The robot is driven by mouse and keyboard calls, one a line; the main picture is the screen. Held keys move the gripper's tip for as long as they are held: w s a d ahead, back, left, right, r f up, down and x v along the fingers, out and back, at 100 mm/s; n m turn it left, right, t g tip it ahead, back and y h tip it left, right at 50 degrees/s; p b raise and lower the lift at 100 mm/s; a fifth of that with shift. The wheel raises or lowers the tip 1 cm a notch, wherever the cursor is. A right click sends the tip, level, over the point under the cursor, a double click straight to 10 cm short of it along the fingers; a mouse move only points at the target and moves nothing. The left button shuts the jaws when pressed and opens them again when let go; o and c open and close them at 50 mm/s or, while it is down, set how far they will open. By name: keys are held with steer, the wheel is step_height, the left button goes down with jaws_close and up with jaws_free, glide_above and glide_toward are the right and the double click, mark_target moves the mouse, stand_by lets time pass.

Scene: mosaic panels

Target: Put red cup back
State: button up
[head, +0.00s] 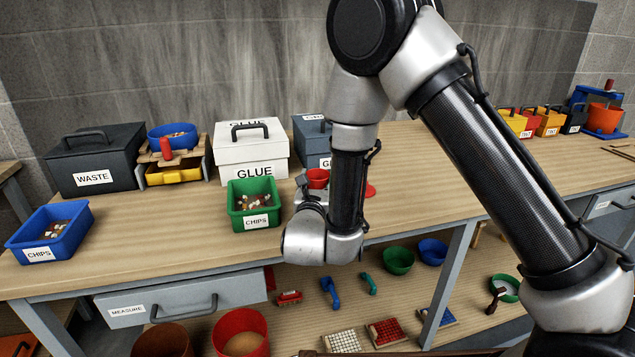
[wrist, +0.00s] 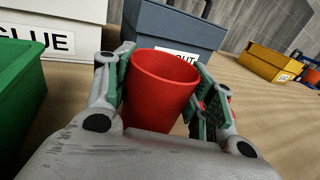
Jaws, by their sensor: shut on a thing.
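The red cup (wrist: 160,88) is upright between the two green-padded fingers of my gripper (wrist: 162,80), which is shut on it. In the head view the red cup (head: 317,176) shows small above the worktop, in front of the grey-blue box, partly hidden by my gripper (head: 312,188). I cannot tell whether its base touches the worktop. A flat red piece (head: 370,190) lies just right of my wrist, mostly hidden by my arm; it may be a saucer or a mat.
A green CHIPS bin (head: 254,205) stands close left of my gripper. The white GLUE box (head: 250,146) and grey-blue box (head: 313,140) stand behind. A blue CHIPS bin (head: 50,232) is far left. The worktop (head: 440,185) is clear to the right, toward yellow boxes (head: 512,122).

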steer(key=o, duration=1.2)
